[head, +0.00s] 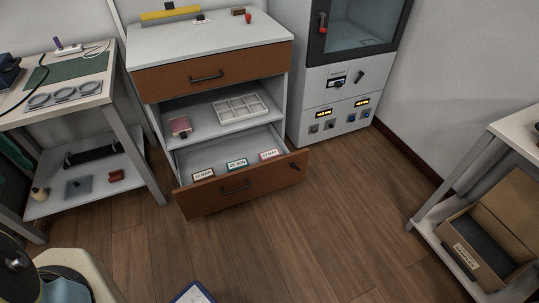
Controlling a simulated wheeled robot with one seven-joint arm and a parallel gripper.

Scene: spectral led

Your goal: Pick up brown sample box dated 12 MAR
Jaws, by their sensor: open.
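Three small labelled boxes lie in the open bottom drawer (222,193) of the cabinet in the head view. The left one is the brown box (203,175), with a pale label that seems to read 12 MAR. The middle one is a green-edged box (237,163), and the right one is a red-edged box (270,155); their small labels are hard to read. All three sit apart from one another. My gripper does not show in this view.
The cabinet's upper drawer (209,76) is shut. Its open shelf holds a white divided tray (240,107) and a pink item (180,126). A glass-fronted machine (342,85) stands close at the right. An open cardboard box (487,236) is on the right-hand rack. The floor before the drawer is clear.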

